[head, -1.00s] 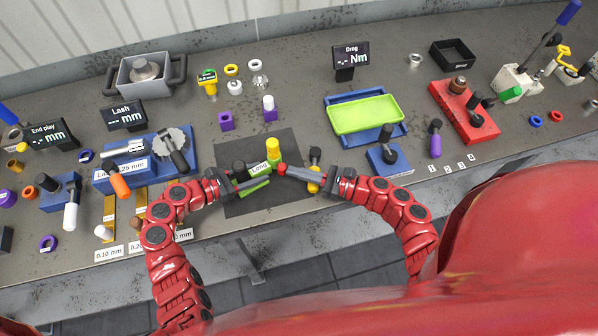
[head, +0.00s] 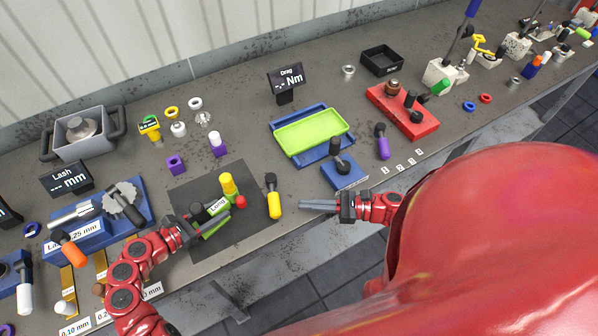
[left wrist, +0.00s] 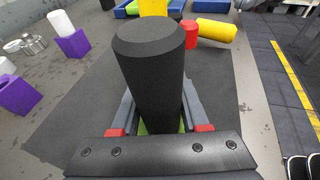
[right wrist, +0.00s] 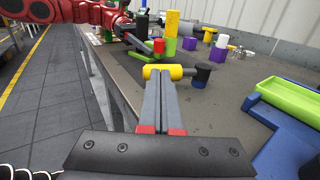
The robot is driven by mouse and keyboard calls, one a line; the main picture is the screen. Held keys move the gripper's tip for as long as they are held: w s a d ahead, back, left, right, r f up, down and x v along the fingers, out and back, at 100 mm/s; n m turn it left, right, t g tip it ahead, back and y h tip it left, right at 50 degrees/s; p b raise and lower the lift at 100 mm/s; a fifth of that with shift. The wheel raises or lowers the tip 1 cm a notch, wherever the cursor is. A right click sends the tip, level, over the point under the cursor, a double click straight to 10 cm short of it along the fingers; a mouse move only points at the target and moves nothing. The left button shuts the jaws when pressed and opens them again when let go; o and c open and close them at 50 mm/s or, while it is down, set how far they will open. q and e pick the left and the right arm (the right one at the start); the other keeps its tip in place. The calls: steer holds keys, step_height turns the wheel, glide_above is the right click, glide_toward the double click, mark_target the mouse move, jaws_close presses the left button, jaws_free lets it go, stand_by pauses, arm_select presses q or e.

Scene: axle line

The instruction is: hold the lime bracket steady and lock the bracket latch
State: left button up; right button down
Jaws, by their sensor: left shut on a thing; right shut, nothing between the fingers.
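The lime bracket (head: 213,225) lies on the dark mat, with a "Long" label, a yellow post (head: 228,184) and a black post (head: 197,211). A red knob (head: 241,201) sits beside the yellow post; it also shows in the right wrist view (right wrist: 158,46). I cannot tell whether the latch is locked. My left gripper (head: 208,224) is shut around the black post, which fills the left wrist view (left wrist: 152,80); lime shows below it. My right gripper (head: 303,204) is shut and empty, apart from the bracket, near the table's front edge.
A blue stand with a black knob (head: 343,172) and a lime tray (head: 312,132) are behind the right gripper. Purple blocks (head: 175,164) stand behind the mat.

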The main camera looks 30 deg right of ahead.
stand_by(0.3)
arm_select(q)
steer(key=o, duration=1.1)
steer(key=shift+c, duration=0.2)
